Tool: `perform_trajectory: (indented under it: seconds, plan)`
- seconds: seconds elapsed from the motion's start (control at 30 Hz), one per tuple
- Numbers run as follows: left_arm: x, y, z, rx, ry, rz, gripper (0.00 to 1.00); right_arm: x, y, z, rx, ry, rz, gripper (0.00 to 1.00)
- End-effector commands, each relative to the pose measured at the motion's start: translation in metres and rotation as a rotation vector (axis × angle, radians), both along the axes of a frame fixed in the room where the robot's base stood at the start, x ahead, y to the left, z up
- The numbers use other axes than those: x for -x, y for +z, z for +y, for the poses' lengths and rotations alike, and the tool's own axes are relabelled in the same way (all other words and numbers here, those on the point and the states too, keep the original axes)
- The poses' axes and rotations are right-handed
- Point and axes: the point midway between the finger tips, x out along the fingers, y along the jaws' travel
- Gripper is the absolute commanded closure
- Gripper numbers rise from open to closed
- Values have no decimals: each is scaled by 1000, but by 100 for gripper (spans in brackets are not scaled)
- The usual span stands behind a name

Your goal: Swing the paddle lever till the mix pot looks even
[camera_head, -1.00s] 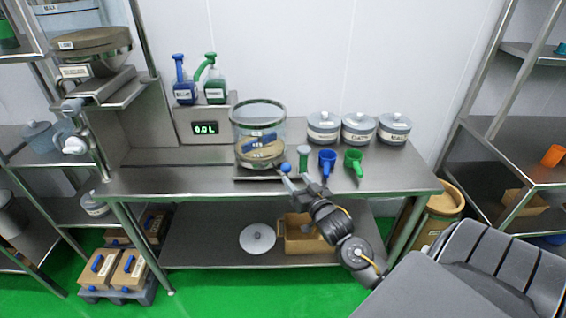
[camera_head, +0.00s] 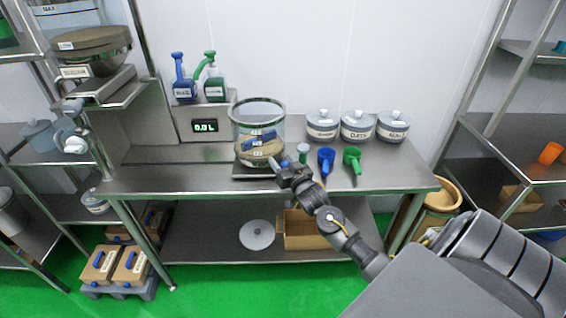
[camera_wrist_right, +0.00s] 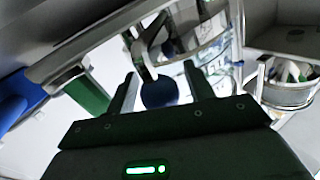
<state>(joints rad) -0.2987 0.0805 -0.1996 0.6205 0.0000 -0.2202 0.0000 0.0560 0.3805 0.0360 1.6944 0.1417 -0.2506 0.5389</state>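The mix pot (camera_head: 258,112) is a clear, metal-rimmed vessel on the bench. It holds a tan mass, and blue parts and white labels show at it. Its surface is too small to judge for evenness. My right gripper (camera_head: 277,166) is at the pot's front right, over the bench's front edge. In the right wrist view a dark blue ball knob (camera_wrist_right: 160,92), apparently the paddle lever's end, lies between the tips of my right gripper (camera_wrist_right: 160,85). The fingers look apart, with slim gaps beside the knob. The gripper mostly hides the knob in the head view. My left gripper is out of view.
Lidded grey jars (camera_head: 357,126) stand behind. Two pump bottles (camera_head: 184,85) stand on the display unit (camera_head: 205,124). The bench's left part is clear.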

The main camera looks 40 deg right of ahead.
Motion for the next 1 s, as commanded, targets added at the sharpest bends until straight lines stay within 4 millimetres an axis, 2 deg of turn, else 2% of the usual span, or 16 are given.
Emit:
perform_trajectory:
  seconds: [0.03, 0.3, 0.4, 1.0]
  plan:
    - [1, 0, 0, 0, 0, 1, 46, 0, 0, 0, 0, 0, 0, 54]
    - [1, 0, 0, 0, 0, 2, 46, 0, 0, 0, 0, 0, 0, 90]
    - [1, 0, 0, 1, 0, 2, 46, 0, 0, 0, 0, 0, 0, 100]
    - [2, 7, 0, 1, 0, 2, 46, 0, 0, 14, -2, 3, 1, 100]
